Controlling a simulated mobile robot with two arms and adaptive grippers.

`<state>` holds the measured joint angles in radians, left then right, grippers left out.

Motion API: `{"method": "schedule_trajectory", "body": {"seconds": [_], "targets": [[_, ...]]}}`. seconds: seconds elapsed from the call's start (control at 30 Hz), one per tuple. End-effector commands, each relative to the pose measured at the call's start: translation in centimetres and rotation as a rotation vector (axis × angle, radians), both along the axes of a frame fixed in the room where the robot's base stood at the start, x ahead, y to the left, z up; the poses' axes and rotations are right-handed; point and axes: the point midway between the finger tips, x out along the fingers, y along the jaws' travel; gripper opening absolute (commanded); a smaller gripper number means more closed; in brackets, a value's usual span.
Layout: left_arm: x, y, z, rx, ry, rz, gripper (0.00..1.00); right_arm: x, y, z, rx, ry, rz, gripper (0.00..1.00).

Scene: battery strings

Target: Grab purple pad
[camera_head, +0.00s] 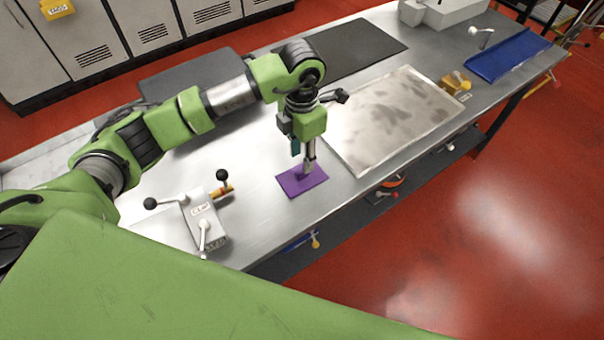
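The purple pad (296,184) lies flat on the metal workbench (268,221), close to its front edge. My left gripper (309,170) points down over the pad's right part, with its tip at or just above the surface. I cannot tell whether the tip touches the pad, or whether the fingers are open or shut, as they are small and seen from above. My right gripper is not in view.
A white clamp device with black-knobbed levers (203,219) stands left of the pad. A framed grey plate (432,88) lies to the right. Dark mats (358,45) lie at the back, and a blue tray (480,67) is at the far right.

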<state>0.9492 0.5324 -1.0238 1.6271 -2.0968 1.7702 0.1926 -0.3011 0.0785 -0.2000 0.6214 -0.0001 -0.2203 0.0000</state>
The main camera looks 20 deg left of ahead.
Motion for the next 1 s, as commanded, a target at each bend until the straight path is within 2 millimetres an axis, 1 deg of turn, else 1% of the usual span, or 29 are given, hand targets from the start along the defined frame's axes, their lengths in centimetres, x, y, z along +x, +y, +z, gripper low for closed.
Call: {"method": "schedule_trajectory", "body": {"seconds": [0.07,0.2,0.33,0.43,0.63,0.67,0.7,0.77,1.0], "targets": [[-0.1,0.0,-0.6,0.000,0.004,0.000,0.32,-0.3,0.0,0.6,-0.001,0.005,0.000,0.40],[-0.2,-0.1,-2.6,0.000,0.006,0.001,0.32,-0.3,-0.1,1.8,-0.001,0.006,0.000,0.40],[-0.1,-0.1,-4.4,0.000,0.003,0.002,0.32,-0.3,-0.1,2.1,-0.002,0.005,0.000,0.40],[-0.1,-0.1,-5.1,-0.001,0.002,0.000,0.32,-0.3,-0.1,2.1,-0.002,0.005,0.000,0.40],[0.0,-0.1,-5.2,-0.001,0.001,0.000,0.32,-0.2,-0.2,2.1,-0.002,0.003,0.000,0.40],[0.0,-0.1,-5.2,-0.001,0.001,0.000,0.27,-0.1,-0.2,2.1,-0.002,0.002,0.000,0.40],[0.0,-0.1,-5.2,-0.001,0.001,0.000,0.16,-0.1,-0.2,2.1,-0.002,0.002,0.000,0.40],[0.0,-0.1,-5.2,-0.001,0.001,0.000,0.01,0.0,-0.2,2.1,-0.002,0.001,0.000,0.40],[0.0,0.0,-5.2,-0.001,0.001,0.000,0.00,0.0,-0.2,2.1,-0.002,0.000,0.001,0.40]]}}
